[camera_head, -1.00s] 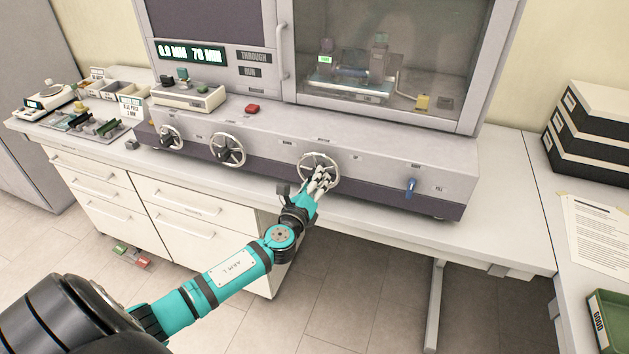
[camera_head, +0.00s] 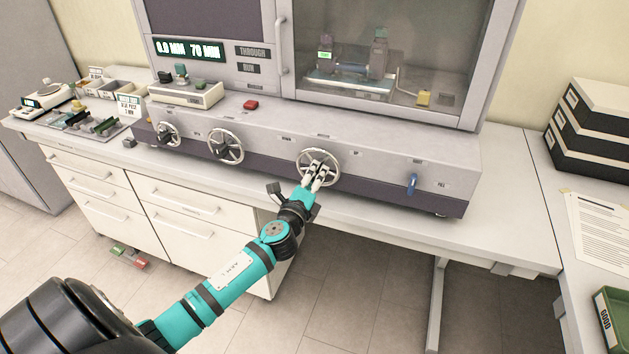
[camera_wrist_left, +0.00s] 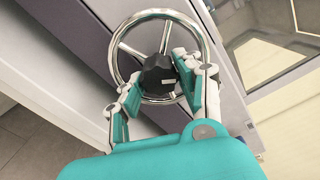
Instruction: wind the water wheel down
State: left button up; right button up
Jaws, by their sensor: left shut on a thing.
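Three spoked metal handwheels sit along the front of the grey machine. The rightmost wheel (camera_head: 303,154) is the one my left gripper (camera_head: 318,172) is at; its label is too small to read. In the left wrist view that wheel (camera_wrist_left: 136,19) shows its chrome rim and spokes. A black knob (camera_wrist_left: 158,76) on its face sits between the fingers of my left gripper (camera_wrist_left: 160,92), which is shut on it. In the head view the fingers hide most of this knob. My right gripper is not in view.
The middle wheel (camera_head: 226,146) and left wheel (camera_head: 168,133) are free. A digital readout (camera_head: 188,49) is lit above. A glazed chamber (camera_head: 390,50) stands behind the ledge. Black file boxes (camera_head: 598,135) are at the right.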

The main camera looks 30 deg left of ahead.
pick_arm(q)
jog(key=n+b, duration=0.1)
jog(key=n, duration=0.5)
jog(key=shift+r+n, duration=0.1)
jog(key=shift+n, duration=0.2)
dwell(0.4)
jog(key=o, duration=1.1)
jog(key=shift+o, duration=0.2)
jog(key=v, duration=1.2)
